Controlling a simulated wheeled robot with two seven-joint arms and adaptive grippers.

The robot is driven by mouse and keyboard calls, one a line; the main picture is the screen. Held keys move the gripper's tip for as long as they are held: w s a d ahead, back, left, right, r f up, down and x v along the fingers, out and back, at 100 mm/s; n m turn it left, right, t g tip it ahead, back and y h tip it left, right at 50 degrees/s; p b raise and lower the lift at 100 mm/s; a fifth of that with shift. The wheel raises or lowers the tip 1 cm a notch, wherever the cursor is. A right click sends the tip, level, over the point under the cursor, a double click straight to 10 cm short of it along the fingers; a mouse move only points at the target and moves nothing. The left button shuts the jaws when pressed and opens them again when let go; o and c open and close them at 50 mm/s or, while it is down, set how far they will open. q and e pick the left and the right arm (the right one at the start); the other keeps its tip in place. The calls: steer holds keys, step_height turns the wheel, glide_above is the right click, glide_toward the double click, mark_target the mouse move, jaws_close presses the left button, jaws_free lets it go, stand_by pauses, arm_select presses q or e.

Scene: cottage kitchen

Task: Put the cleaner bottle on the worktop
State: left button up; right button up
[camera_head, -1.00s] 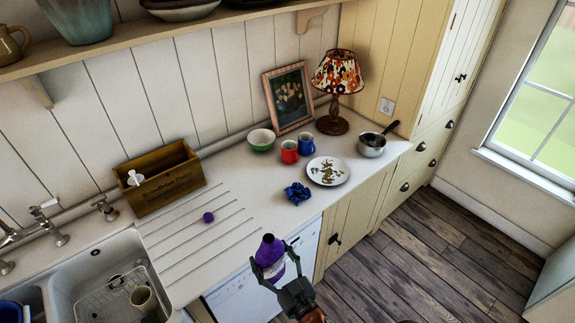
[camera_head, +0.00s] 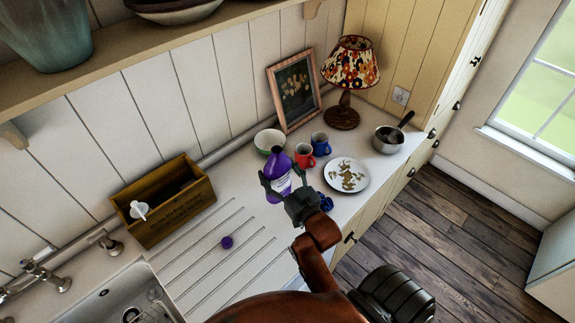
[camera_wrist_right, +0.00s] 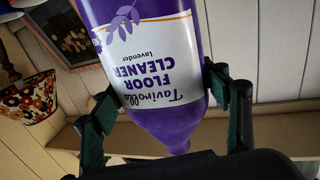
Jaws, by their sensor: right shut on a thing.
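The purple cleaner bottle (camera_head: 278,174) with a white label is held upright or nearly so by my right gripper (camera_head: 283,186) over the worktop (camera_head: 222,208) in the head view. Whether its base touches the worktop cannot be told. In the right wrist view the bottle (camera_wrist_right: 155,60) appears upside down, its label reading "Floor Cleaner", with my right gripper's fingers (camera_wrist_right: 165,108) on both sides of it. A small purple cap-like thing (camera_head: 227,242) lies on the ribbed drainer. My left gripper is not in view.
A wooden crate (camera_head: 172,222) stands left. Behind the bottle are a green bowl (camera_head: 268,139), red mug (camera_head: 304,156) and blue mug (camera_head: 320,144). A plate (camera_head: 346,175), a blue crumpled thing (camera_head: 326,202), a saucepan (camera_head: 387,140) and a lamp (camera_head: 349,75) stand right.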

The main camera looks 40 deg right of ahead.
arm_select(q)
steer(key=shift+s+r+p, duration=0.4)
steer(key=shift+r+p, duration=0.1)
arm_select(e)
steer(key=w+d+f, duration=0.9)
steer(key=w+f, duration=0.1)
steer(key=f, duration=0.2)
steer(key=shift+w+d+f, duration=0.15)
steer(key=shift+d+f, duration=0.05)
steer(key=shift+f, duration=0.15)
steer(key=o, duration=1.5)
steer(key=shift+f, duration=0.1)
